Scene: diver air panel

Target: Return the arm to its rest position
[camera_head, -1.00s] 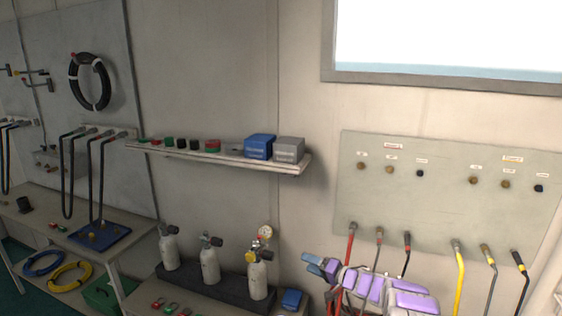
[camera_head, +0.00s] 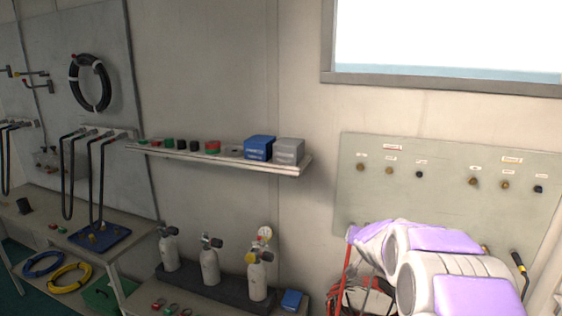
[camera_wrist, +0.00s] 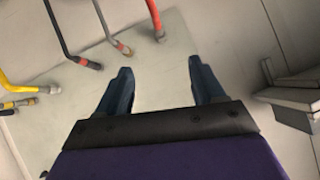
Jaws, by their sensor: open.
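My arm, white with purple panels, is folded up close in the lower right of the head view and hides part of the air panel (camera_head: 440,205). My gripper (camera_wrist: 162,92) shows in the wrist view with its two dark blue fingers apart and nothing between them. In the head view the fingers are not clearly visible.
A wall shelf (camera_head: 220,156) holds blue and grey boxes and small coloured parts. Several cylinders (camera_head: 210,265) stand in a dark rack below it. A left bench (camera_head: 60,215) carries a blue tray (camera_head: 98,236). A window (camera_head: 450,40) is at upper right.

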